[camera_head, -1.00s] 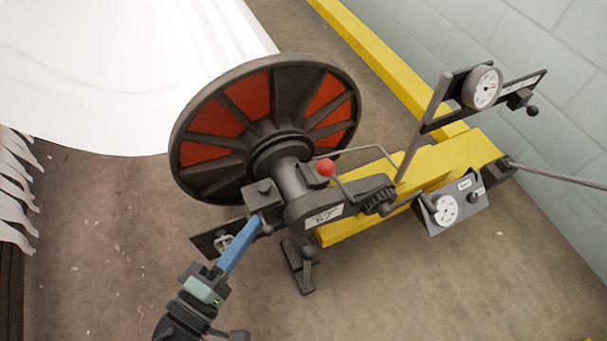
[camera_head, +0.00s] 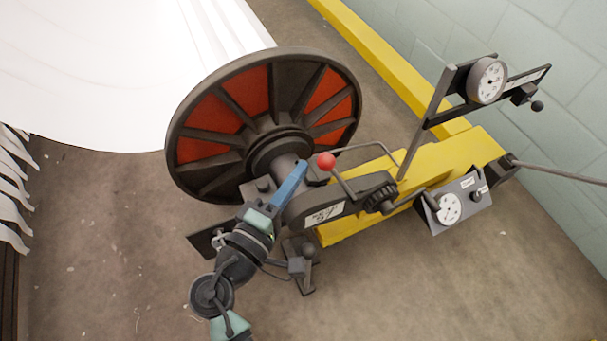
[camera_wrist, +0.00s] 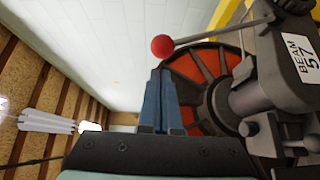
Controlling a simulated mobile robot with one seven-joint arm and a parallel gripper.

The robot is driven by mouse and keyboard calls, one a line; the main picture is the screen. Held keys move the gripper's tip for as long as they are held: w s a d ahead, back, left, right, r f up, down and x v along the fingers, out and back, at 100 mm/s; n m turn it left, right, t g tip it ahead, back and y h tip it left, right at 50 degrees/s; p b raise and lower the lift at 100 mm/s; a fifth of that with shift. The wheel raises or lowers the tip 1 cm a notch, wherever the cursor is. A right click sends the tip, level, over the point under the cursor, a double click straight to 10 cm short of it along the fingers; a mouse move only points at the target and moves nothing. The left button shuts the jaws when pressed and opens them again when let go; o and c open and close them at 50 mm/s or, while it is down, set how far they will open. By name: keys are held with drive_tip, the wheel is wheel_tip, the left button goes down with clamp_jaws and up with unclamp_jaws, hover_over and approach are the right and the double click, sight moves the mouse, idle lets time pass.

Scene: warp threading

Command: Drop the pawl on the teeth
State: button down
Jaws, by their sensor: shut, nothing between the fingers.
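A red ball knob (camera_head: 326,161) tops a short grey lever on the dark beam bracket (camera_head: 322,213). A dark toothed wheel (camera_head: 378,196) sits at the bracket's right end. I cannot pick out the pawl tip or whether it touches the teeth. My gripper (camera_head: 302,168) has its blue fingers shut and empty, just left of the knob and apart from it. In the wrist view the closed fingertips (camera_wrist: 160,74) point at the red knob (camera_wrist: 162,46), which shows just past them. The toothed wheel is not clear there.
The large beam flange (camera_head: 205,125) with red panels stands behind my gripper, and white warp sheet (camera_head: 100,75) lies to its left. A yellow frame beam (camera_head: 440,165) carries a dial gauge (camera_head: 485,81) on a post and a gauge box (camera_head: 460,207).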

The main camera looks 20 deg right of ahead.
drive_tip(key=shift+s+d, duration=0.1)
drive_tip(key=shift+d, duration=0.55)
